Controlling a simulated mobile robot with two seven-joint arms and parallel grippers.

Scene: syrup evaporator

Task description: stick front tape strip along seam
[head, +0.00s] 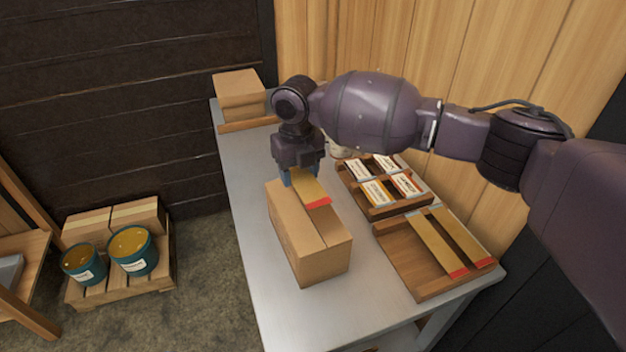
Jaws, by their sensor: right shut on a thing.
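A closed cardboard box (305,247) stands on the grey table, with its top seam running lengthwise. My right gripper (303,180) is above the far end of the box top, shut on a tape strip. That tape strip (311,190) is yellow-brown with a red end, and the red end points toward the near side. It lies over the far part of the box top; I cannot tell whether it touches the cardboard. Two more tape strips (436,244) with red ends lie in a wooden tray (402,268) at the right. My left gripper is not in view.
A wooden tray (383,213) with several labelled packets sits behind the strip tray, close to the wall. Another box (239,93) is at the table's far left end. The table (255,215) is clear left of the cardboard box. Teal tubs (133,251) stand on a floor pallet.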

